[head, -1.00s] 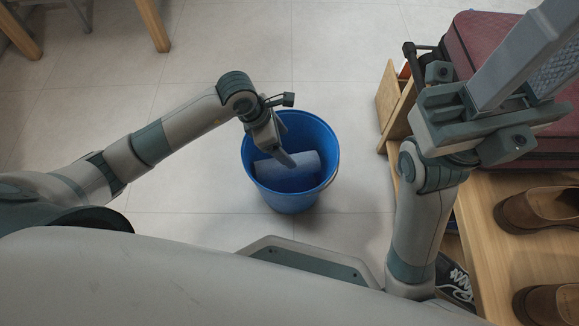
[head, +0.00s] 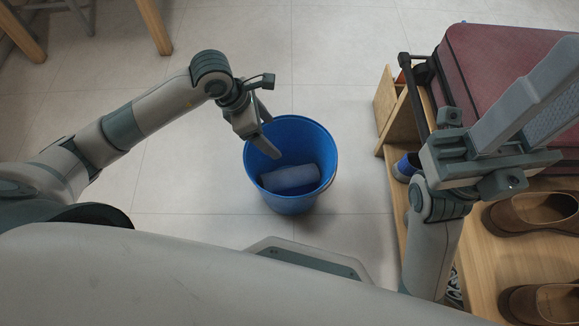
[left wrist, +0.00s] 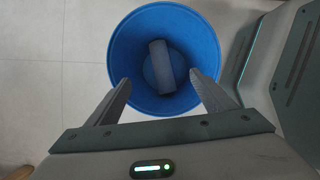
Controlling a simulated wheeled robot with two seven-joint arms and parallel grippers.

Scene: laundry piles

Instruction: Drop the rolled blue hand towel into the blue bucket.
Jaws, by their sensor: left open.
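The rolled blue hand towel (head: 291,180), grey-blue in this light, lies on its side inside the blue bucket (head: 328,150), low down near the bottom. In the left wrist view the towel (left wrist: 161,68) lies within the bucket (left wrist: 118,50), between the fingertips in the picture but well beyond them. My left gripper (head: 268,132) is open and empty, above the bucket's upper left rim; it also shows spread in the left wrist view (left wrist: 160,82). My right gripper (head: 545,98) is at the upper right, its fingers apart with nothing seen between them.
A wooden shoe bench (head: 484,262) with brown shoes (head: 540,215) stands at the right. A dark red suitcase (head: 490,60) is behind it. Wooden furniture legs (head: 155,25) show at the top left. The tiled floor around the bucket is clear.

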